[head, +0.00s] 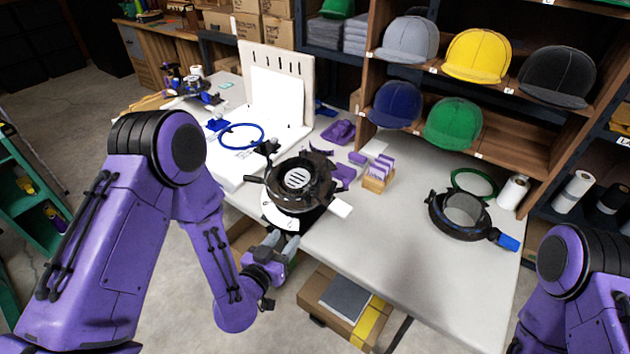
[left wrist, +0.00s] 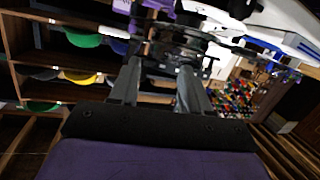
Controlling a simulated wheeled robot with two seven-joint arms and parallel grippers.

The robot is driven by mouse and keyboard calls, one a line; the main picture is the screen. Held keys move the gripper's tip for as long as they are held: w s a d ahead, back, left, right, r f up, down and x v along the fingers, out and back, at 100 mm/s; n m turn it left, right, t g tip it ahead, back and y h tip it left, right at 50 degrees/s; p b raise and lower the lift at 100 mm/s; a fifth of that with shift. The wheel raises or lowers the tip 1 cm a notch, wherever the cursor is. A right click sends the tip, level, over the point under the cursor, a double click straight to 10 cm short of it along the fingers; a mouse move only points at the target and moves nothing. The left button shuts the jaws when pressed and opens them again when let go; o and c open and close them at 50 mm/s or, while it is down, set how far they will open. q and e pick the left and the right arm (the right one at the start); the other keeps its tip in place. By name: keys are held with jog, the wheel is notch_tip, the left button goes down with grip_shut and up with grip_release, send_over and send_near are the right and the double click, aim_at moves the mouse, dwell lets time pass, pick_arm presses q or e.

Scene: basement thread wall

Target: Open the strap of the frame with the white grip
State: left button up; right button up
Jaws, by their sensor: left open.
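The black round cap frame (head: 318,186) with the white grip (head: 342,206) stands on a round base with a white dial (head: 278,215) at the table's near edge. The white grip points to the right. I cannot make out whether its strap is fastened. My left gripper (head: 285,238) is open just below and in front of the base, pointing up toward it. In the left wrist view the fingers (left wrist: 157,78) are apart with nothing clearly between them, and dark frame parts (left wrist: 180,48) show past the tips. My right gripper is out of view.
Another cap frame (head: 462,212) with a blue grip (head: 508,242) lies to the right. A wooden block with purple pieces (head: 378,178) stands between them. A white upright panel (head: 278,90) and blue hoop (head: 240,136) are behind left. The table's front right is clear.

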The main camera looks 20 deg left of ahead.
pick_arm(q)
jog(key=m+t, duration=0.1)
jog(key=t, duration=0.1)
send_near(306, 201)
jog(key=w, duration=0.3)
jog(key=shift+h, duration=0.4)
jog(key=w+p, duration=0.1)
jog(key=w, duration=0.2)
jog(key=w+d+p, duration=0.1)
jog(key=w, duration=0.2)
jog(key=w+d+p, duration=0.1)
jog(key=w, duration=0.2)
jog(key=shift+w+r, duration=0.1)
jog(key=shift+w, duration=0.3)
jog(key=shift+c, duration=0.3)
grip_shut()
